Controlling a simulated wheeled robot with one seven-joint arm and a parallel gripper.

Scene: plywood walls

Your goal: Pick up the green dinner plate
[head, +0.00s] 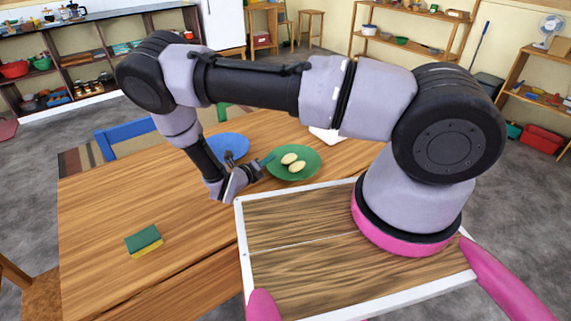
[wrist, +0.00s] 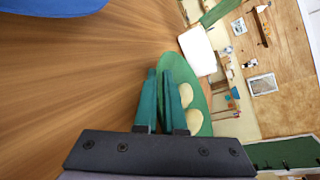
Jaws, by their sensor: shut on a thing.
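The green dinner plate (head: 306,168) is on the wooden table in the head view, with pale oval items (head: 292,161) on it. In the wrist view the green plate (wrist: 187,82) appears edge-on between and beyond my fingers, with the pale items (wrist: 189,106) on its right. My gripper (head: 264,162) is at the plate's left rim, its teal fingers (wrist: 161,100) shut on that rim. I cannot tell whether the plate is clear of the table.
A blue plate (head: 228,147) lies just left of the green plate and shows in the wrist view (wrist: 55,5). A white item (head: 330,135) lies behind. A green and yellow sponge (head: 144,241) sits at the table's front left.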

